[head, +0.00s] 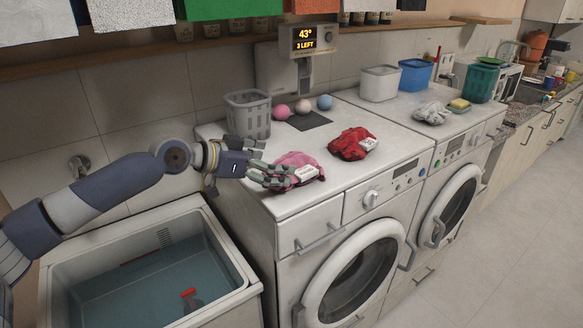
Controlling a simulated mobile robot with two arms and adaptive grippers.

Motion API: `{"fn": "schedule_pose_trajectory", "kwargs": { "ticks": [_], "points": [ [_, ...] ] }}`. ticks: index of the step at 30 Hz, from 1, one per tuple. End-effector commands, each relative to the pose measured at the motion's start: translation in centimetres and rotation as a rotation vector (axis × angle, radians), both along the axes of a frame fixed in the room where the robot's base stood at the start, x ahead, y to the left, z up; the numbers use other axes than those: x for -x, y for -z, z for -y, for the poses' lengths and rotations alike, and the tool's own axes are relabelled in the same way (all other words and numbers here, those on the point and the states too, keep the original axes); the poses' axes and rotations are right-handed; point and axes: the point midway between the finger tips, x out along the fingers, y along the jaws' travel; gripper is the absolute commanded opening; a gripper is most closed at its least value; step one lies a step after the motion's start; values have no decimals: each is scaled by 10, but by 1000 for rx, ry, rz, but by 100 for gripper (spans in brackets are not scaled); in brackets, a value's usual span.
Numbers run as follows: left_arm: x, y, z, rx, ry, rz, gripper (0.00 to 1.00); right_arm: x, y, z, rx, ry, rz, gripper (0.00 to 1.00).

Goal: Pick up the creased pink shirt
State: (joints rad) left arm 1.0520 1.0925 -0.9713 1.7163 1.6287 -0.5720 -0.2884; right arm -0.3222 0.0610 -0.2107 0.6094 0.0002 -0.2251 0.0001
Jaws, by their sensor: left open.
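The creased pink shirt (305,161) lies bunched on top of the nearer washing machine, near its left front part. A white label or tag shows on it. My left gripper (284,178) reaches in from the left, with its open fingers at the shirt's left side, over its edge. The fingers hide part of the shirt, and I cannot tell whether they touch it. My right gripper is not in view.
A red garment (352,144) lies right of the shirt, and a grey-white one (432,112) on the farther machine. A grey basket (248,115) and several coloured balls stand behind. A water-filled sink (62,272) is at lower left. A display (308,39) reads "43°, 3 LEFT".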

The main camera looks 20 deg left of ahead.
Motion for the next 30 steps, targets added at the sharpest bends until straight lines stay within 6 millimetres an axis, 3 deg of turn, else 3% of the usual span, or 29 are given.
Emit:
{"fn": "schedule_pose_trajectory", "kwargs": {
  "ticks": [10,20,21,26,30],
  "points": [
    [-26,17,26,1,1,-1,100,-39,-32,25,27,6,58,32],
    [-33,25,31,-1,-1,-1,100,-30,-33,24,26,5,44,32],
    [-33,25,31,-1,-1,-1,98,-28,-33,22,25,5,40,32],
    [-33,25,31,-1,-1,-1,63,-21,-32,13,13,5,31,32],
    [-33,24,31,0,-1,1,63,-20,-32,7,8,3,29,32]
  ]
}}
